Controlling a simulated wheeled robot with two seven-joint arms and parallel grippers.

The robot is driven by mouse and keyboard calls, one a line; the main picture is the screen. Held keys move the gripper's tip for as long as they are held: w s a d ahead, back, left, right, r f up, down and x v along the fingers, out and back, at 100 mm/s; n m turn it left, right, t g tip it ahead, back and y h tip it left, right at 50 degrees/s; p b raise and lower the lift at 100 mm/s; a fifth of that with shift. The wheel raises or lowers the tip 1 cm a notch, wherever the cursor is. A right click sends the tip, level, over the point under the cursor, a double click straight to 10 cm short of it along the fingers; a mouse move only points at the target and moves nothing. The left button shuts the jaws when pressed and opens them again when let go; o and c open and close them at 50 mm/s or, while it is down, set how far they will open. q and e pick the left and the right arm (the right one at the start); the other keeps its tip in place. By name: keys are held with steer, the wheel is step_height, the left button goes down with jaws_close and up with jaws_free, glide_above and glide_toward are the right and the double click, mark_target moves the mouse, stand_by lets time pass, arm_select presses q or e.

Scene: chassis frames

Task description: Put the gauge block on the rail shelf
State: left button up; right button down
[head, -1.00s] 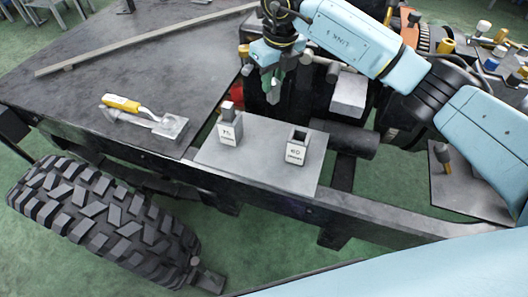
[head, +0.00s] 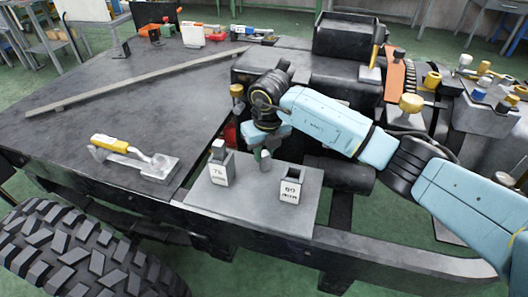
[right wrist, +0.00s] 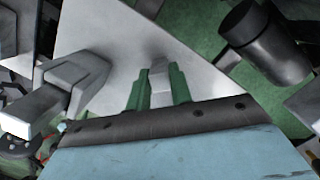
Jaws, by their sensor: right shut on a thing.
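The rail shelf appears to be the light grey plate (head: 250,214) on the frame rail; it also shows in the right wrist view (right wrist: 125,40). My right gripper (head: 265,160) is over the shelf's back part, between and behind two labelled holders. In the right wrist view its green fingers (right wrist: 160,88) are shut on a small grey block (right wrist: 160,70), seemingly the gauge block. Whether the block touches the shelf is unclear. The left holder (head: 221,170) has a grey block standing in it; the right holder (head: 290,188) has a dark, empty-looking opening. My left gripper is out of view.
A yellow-handled tool (head: 115,146) lies by a grey metal piece (head: 160,168) on the dark deck. A long bar (head: 130,83) lies farther back. A dark cylinder (head: 345,175) is right of the shelf. The shelf's front middle is clear.

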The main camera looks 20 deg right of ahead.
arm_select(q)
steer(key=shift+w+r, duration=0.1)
arm_select(e)
steer(key=c, duration=1.3)
jaws_free()
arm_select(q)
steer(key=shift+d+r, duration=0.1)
arm_select(e)
steer(key=shift+o, duration=0.2)
steer(key=shift+r, duration=0.1)
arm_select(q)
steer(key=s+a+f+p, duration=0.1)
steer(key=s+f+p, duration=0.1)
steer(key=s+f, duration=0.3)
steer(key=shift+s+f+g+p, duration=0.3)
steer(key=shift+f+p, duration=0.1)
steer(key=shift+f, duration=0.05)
arm_select(e)
step_height(320, 180, up, 12)
steer(key=s, duration=0.1)
steer(key=shift+s+d, duration=0.15)
steer(key=shift+s, duration=0.25)
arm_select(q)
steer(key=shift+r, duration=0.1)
